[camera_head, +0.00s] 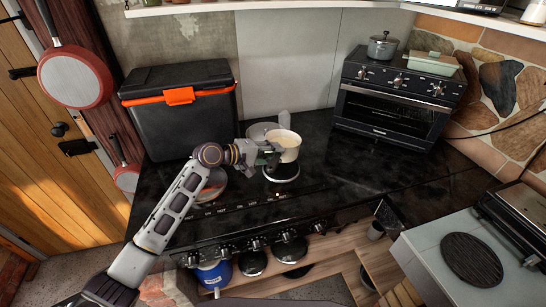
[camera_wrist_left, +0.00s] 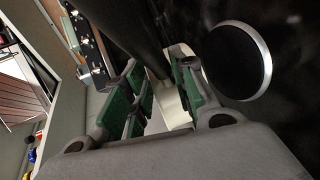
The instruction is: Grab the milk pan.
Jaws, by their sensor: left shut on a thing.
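The milk pan (camera_head: 287,141) is a small cream-coloured pan over the black stovetop, just behind or above a front burner (camera_head: 282,174). I cannot tell whether it touches the stove. My left gripper (camera_head: 268,154) is at the pan's near left side and is shut on it. In the left wrist view, the green-padded fingers of the left gripper (camera_wrist_left: 160,95) close around a cream part of the milk pan (camera_wrist_left: 172,108). A burner with a silver rim (camera_wrist_left: 239,62) lies beside them. My right gripper is not in view.
A black oven (camera_head: 392,112) with a grey pot (camera_head: 382,46) and a green lidded dish (camera_head: 432,63) on top stands at back right. Dark counter between pan and oven is clear.

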